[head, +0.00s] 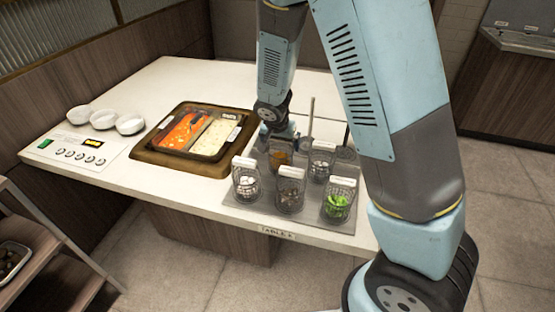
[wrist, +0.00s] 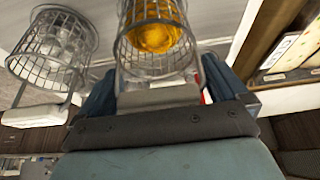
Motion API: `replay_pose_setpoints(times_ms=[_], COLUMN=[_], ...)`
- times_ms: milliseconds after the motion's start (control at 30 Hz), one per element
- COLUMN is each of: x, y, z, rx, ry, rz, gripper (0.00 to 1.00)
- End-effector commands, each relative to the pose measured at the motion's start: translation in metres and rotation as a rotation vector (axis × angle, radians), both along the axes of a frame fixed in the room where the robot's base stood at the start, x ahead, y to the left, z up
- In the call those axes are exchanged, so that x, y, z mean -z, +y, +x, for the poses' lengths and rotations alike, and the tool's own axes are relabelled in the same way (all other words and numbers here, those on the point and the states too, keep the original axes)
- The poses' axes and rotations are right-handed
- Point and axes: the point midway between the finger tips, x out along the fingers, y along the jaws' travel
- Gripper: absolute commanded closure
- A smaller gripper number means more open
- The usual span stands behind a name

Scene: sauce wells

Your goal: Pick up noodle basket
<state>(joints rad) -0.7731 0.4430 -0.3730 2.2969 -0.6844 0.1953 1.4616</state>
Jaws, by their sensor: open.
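The noodle basket is probably the wire basket with a yellow-orange filling (head: 281,158), in the back row on the grey tray. In the wrist view this basket (wrist: 157,38) is at the top middle, with its pale handle block (wrist: 158,96) between my fingers. My gripper (wrist: 155,90) is open, one dark finger on either side of that handle. Whether the fingers touch it cannot be told. In the head view my gripper (head: 282,130) is just behind the basket, its fingertips mostly hidden.
Other wire baskets stand close by: white filling (head: 246,186), dark filling (head: 290,196), green filling (head: 337,205) and another pale one (head: 321,164). A split pot (head: 205,150) of red and pale soup is to the left. White bowls (head: 103,118) stand at the far left.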

Motion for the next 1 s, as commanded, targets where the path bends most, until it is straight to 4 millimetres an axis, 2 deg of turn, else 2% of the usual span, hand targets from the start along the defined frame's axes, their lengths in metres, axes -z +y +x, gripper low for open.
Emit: replay_pose_setpoints(times_ms=[333,800,1000], x=[0.0049,0.0046,0.0043], y=[-0.0002,0.0001,0.0001], z=[0.0021,0.0019,0.0020], rx=[-0.001,-0.002,-0.002], ry=[-0.001,0.000,0.000], rz=[0.002,0.001,0.001], gripper=[0.00,0.43,0.43])
